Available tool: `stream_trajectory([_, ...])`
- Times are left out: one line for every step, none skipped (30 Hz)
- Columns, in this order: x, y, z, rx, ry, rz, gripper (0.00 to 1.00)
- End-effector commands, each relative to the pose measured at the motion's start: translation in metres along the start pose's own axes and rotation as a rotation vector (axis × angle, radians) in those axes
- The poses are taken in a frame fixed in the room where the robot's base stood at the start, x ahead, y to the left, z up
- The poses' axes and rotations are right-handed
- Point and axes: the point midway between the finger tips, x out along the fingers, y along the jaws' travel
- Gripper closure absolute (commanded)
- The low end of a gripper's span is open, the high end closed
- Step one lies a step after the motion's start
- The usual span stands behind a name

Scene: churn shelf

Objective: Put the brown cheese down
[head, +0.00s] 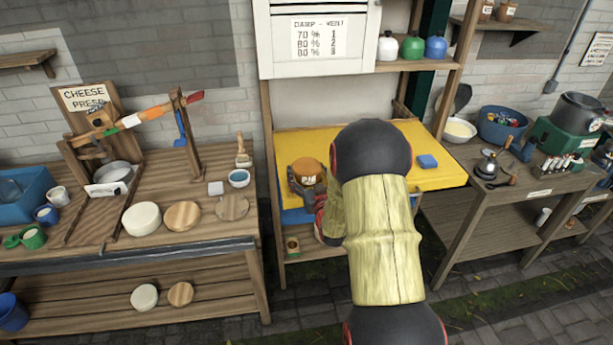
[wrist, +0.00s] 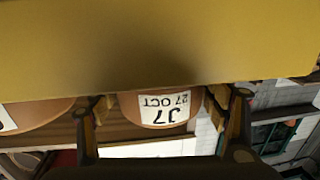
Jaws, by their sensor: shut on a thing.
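The brown cheese (head: 307,168) is round with a pale label and shows over the left part of the yellow top (head: 405,173). My gripper (head: 307,186) is shut on it, with grey fingers on its sides. In the wrist view the cheese (wrist: 160,108) sits between the two fingers (wrist: 163,108), and its label reads J7, 27 OCT, upside down. The yellow surface (wrist: 150,40) fills the upper part of that view and cuts off part of the cheese. I cannot tell whether the cheese touches the yellow top. My arm hides the middle of the top.
Another brown round (wrist: 35,114) with a label edge is partly visible in the wrist view. The left bench holds a white round (head: 141,218), wooden discs (head: 183,215) and a cheese press (head: 100,125). A right table holds pots.

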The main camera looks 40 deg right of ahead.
Motion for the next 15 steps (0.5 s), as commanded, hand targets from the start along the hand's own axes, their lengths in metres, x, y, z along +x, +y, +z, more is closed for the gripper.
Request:
stream_trajectory([0.0006, 0.0004, 0.0078, 0.000, 0.001, 0.000, 0.54])
stream_trajectory([0.0007, 0.0004, 0.0096, 0.000, 0.002, 0.000, 0.54])
stream_trajectory([0.0007, 0.0004, 0.0103, 0.000, 0.004, 0.000, 0.54])
stream_trajectory([0.0007, 0.0004, 0.0100, 0.000, 0.005, 0.000, 0.54])
stream_trajectory([0.0007, 0.0004, 0.0095, -0.001, 0.005, 0.000, 0.54])
stream_trajectory([0.0007, 0.0004, 0.0088, -0.001, 0.006, 0.000, 0.54])
stream_trajectory([0.0007, 0.0004, 0.0087, -0.001, 0.005, 0.000, 0.54])
stream_trajectory([0.0007, 0.0004, 0.0087, -0.001, 0.005, 0.000, 0.54])
stream_trajectory([0.0007, 0.0004, 0.0087, -0.001, 0.005, 0.000, 0.54])
stream_trajectory([0.0006, 0.0004, 0.0090, -0.001, 0.005, 0.000, 0.54])
stream_trajectory([0.0006, 0.0004, 0.0095, -0.001, 0.005, 0.000, 0.54])
stream_trajectory([0.0006, 0.0004, 0.0107, -0.001, 0.005, 0.000, 0.54])
stream_trajectory([0.0006, 0.0004, 0.0117, -0.001, 0.005, 0.000, 0.54])
stream_trajectory([0.0005, 0.0003, 0.0126, -0.001, 0.004, 0.000, 0.54])
stream_trajectory([0.0000, 0.0002, 0.0139, 0.000, 0.001, 0.000, 0.25])
